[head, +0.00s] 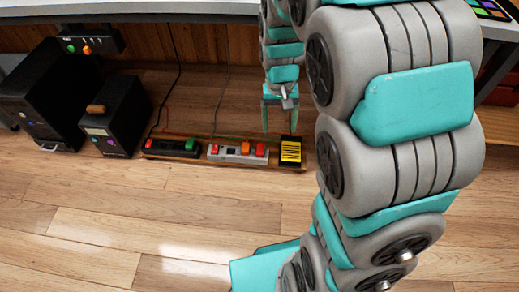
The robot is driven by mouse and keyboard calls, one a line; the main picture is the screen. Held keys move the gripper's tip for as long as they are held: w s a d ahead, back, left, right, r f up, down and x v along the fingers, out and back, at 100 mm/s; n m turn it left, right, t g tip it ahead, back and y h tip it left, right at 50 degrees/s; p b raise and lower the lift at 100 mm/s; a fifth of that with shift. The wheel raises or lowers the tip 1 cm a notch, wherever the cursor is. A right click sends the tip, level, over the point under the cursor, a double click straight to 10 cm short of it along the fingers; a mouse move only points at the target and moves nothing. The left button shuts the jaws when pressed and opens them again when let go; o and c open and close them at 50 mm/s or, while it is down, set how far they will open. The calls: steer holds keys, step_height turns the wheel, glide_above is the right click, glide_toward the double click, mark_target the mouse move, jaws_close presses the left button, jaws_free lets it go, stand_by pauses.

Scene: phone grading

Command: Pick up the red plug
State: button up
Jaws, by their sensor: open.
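A grey power strip (229,152) lies on a wooden board on the floor, with an orange-red plug (261,150) at its right end. A smaller red piece (214,149) sits at its left end, and an orange piece (246,147) is between them. A black strip (163,150) to the left bears a green piece (191,144) and a small red piece (149,143). I cannot tell which red pieces are plugs or switches. My gripper (279,128) is open and empty, pointing down above the board's right end, near the orange-red plug and apparently above it.
A yellow-and-black box (290,151) stands at the board's right end, close below my gripper. Black cabinets (116,117) stand at the left. Thin cables run up behind the strips toward the table (130,8). The wooden floor (170,215) in front is clear. My arm hides the right side.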

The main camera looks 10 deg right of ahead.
steer(key=w+f+b, duration=0.2)
steer(key=w+f, duration=1)
steer(key=f, duration=0.2)
steer(key=m+t+b, duration=0.1)
steer(key=b, duration=0.1)
glide_above(260, 149)
steer(key=f, duration=1.4)
steer(key=shift+w+a+f, duration=0.1)
steer(key=shift+a+f, duration=0.1)
step_height(260, 149, down, 3)
steer(key=shift+w+f, duration=0.1)
steer(key=shift+w, duration=0.05)
steer(key=shift+s+d+f, duration=0.1)
steer(key=shift+d+f, duration=0.05)
steer(key=shift+f, duration=1.15)
steer(key=shift+s+d+f, duration=0.1)
steer(key=shift+d+f, duration=0.05)
steer(key=shift+f, duration=1.1)
steer(key=shift+c, duration=0.4)
jaws_close()
